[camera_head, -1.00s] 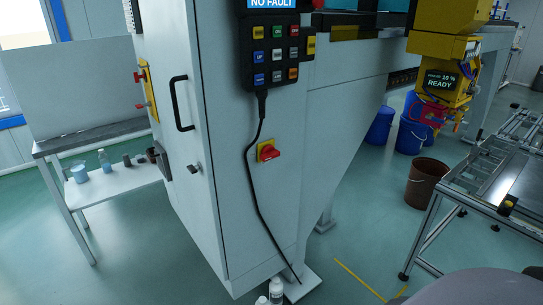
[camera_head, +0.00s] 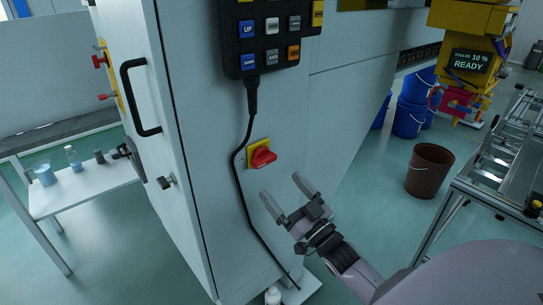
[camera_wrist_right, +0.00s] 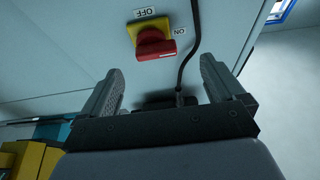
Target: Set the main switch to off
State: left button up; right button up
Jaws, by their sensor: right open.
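The main switch (camera_head: 262,156) is a red rotary handle on a yellow plate on the grey cabinet front. In the right wrist view the switch (camera_wrist_right: 155,42) shows OFF and ON labels beside it, and its red handle points to the ON side. My right gripper (camera_head: 284,193) is open and empty, below and to the right of the switch in the head view, apart from it. In the right wrist view the fingers of the right gripper (camera_wrist_right: 158,82) stand wide apart, with the switch beyond them. My left gripper is not in view.
A black cable (camera_head: 240,185) hangs beside the switch from a button pendant (camera_head: 268,40). The cabinet has a black door handle (camera_head: 138,98). A brown bucket (camera_head: 429,170) and a yellow machine head (camera_head: 472,55) stand to the right.

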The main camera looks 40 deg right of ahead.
aim_at(267, 162)
jog(key=shift+d+r+p+x, duration=0.1)
jog(key=shift+r+p+x, duration=0.05)
jog(key=shift+x, duration=1.15)
jog(key=shift+d+r+p+x, duration=0.15)
jog(key=shift+x, duration=1.2)
jog(key=shift+d+r+p+x, duration=0.1)
jog(key=shift+r+p+x, duration=0.05)
jog(key=shift+x, duration=1.15)
jog(key=shift+s+t, duration=0.2)
jog(key=shift+t, duration=0.1)
jog(key=c, duration=1)
